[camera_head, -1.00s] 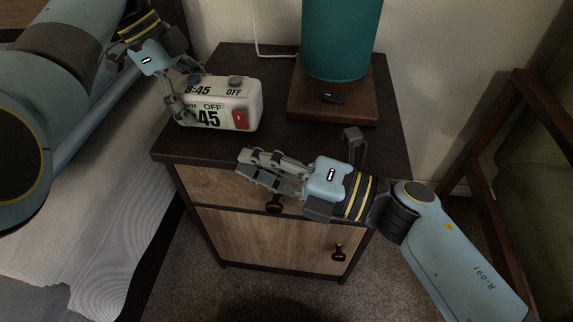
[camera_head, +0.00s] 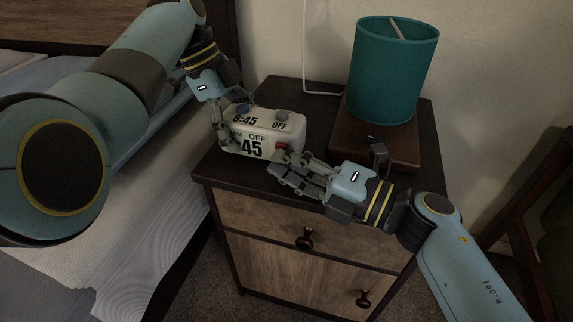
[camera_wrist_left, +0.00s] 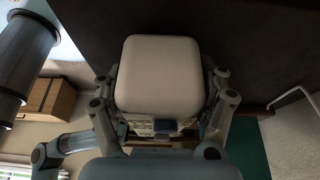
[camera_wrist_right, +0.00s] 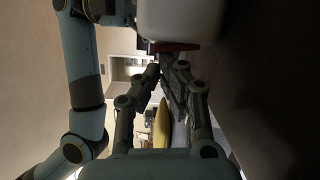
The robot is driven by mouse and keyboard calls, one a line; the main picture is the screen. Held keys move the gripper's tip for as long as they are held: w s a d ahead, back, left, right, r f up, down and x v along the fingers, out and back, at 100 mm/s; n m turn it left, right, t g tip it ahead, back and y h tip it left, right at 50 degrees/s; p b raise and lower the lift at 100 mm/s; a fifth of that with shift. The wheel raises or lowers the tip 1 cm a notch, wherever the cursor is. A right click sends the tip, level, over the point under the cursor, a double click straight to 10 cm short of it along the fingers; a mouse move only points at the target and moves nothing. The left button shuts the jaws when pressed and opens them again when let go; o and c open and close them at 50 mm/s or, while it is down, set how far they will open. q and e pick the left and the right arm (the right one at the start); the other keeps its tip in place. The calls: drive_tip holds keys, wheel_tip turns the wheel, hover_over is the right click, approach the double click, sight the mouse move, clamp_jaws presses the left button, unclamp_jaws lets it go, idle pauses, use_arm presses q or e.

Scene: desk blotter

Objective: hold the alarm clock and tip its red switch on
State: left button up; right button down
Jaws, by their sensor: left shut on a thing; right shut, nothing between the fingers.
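The white alarm clock (camera_head: 268,120) stands on the dark nightstand top, its 8:45 and OFF labels facing up and front. My left gripper (camera_head: 226,128) is shut on its left end; the left wrist view shows a finger on either side of the clock (camera_wrist_left: 160,75). The red switch (camera_head: 282,147) is on the clock's front at the right, partly hidden by my right gripper (camera_head: 280,168). That gripper is shut and empty, its tips just in front of the switch. The right wrist view shows the red switch (camera_wrist_right: 178,46) close to the fingertips; I cannot tell whether they touch.
A teal lamp (camera_head: 392,70) on a brown wooden base (camera_head: 400,150) stands behind and right of the clock. The bed (camera_head: 140,190) is at the left and a dark wooden chair (camera_head: 510,200) at the right. Drawer knobs (camera_head: 305,238) stick out in front.

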drive_tip(key=shift+w+r+m, duration=0.1)
drive_tip(key=shift+m, duration=0.2)
drive_tip(key=shift+s+a, duration=0.2)
drive_tip(key=shift+s, duration=0.3)
drive_tip(key=s+d+r, duration=0.1)
drive_tip(key=s+d, duration=0.6)
drive_tip(key=s, duration=0.1)
drive_tip(key=shift+s, duration=0.3)
use_arm(q)
drive_tip(key=o, duration=1.6)
drive_tip(key=shift+c, duration=0.2)
